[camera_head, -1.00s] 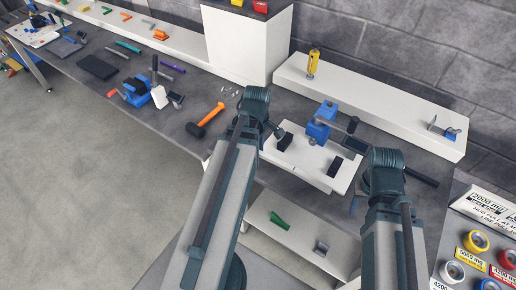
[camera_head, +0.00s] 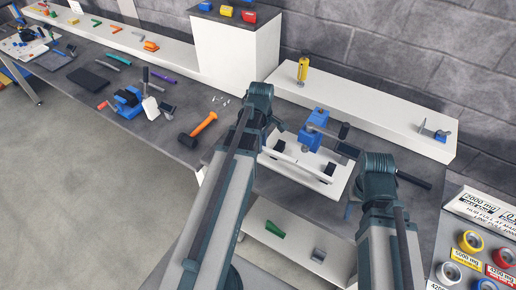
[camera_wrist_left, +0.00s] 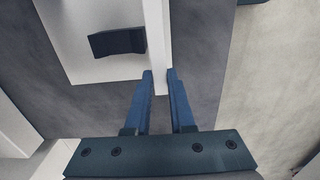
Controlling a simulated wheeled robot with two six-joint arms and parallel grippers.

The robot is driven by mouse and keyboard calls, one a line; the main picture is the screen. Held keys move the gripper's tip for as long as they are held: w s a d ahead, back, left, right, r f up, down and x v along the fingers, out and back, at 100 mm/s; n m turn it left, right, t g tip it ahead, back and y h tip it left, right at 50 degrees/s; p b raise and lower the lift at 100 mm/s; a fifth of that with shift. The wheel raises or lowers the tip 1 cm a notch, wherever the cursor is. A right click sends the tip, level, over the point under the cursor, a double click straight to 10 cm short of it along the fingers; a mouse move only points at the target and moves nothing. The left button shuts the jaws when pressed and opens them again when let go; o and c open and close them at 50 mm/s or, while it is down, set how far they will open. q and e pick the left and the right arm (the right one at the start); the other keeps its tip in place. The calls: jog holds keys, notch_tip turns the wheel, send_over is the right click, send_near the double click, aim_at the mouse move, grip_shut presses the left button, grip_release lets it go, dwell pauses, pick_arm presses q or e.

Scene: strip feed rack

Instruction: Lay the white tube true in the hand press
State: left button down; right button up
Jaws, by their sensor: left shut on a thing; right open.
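The hand press (camera_head: 312,132) is blue with a grey lever, on a white board (camera_head: 343,184) with two black blocks. One black block (camera_wrist_left: 117,42) shows in the left wrist view. My left gripper (camera_wrist_left: 160,75) is shut on a narrow white length, the white tube (camera_wrist_left: 156,35), beside that block and over the board's edge. In the head view the tube is hard to tell from the white board, and my left fingers are mostly hidden by the arm. My right gripper (camera_head: 350,209) is open and empty in front of the board's right end; its fingers are partly hidden.
A white shelf (camera_head: 370,95) with a yellow tool (camera_head: 303,70) runs behind the press. An orange-handled hammer (camera_head: 198,130) and a blue vise-like tool (camera_head: 128,100) lie left. Tape rolls (camera_head: 470,242) stand at right. A lower white shelf (camera_head: 295,250) sits in front.

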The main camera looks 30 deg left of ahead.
pick_arm(q)
jog(key=shift+w, duration=2.4)
jog(key=shift+d, duration=0.1)
jog(key=shift+f+b, duration=0.45)
jog(key=shift+b, duration=0.05)
pick_arm(e)
jog(key=shift+f, duration=0.45)
pick_arm(q)
jog(key=c, duration=0.7)
grip_release()
jog(key=shift+r, duration=0.1)
notch_tip(320, 180, up, 14)
jog(key=p, duration=1.4)
pick_arm(e)
notch_tip(320, 180, up, 14)
pick_arm(q)
jog(key=shift+f, duration=0.2)
pick_arm(e)
jog(key=shift+f, duration=0.1)
